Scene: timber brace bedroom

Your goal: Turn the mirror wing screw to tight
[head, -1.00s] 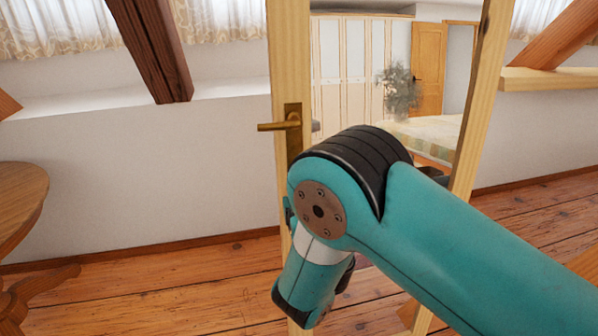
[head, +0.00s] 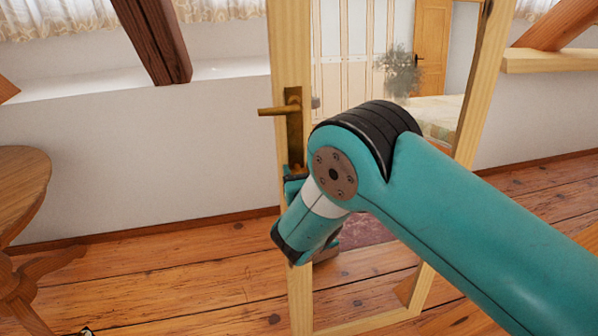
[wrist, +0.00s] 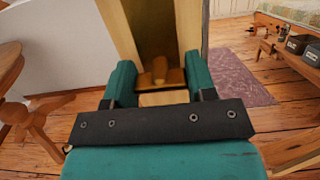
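The mirror (head: 350,60) stands in a pale wooden frame. A brass plate with a lever handle (head: 280,110) is on its left post. In the wrist view a small brass wing screw (wrist: 160,72) stands out from brass on the post, its wings spread roughly left to right. My gripper (wrist: 160,64) is open, one teal finger on each side of the screw, with a visible gap on both sides. In the head view my gripper (head: 293,185) is at the left post just below the handle plate, and the screw is hidden there.
A round wooden table (head: 22,190) stands at the left. A white wall (head: 150,165) is behind the mirror, and a sloping dark timber brace (head: 155,40) stands at upper left. Plank floor (head: 170,280) is clear between table and mirror.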

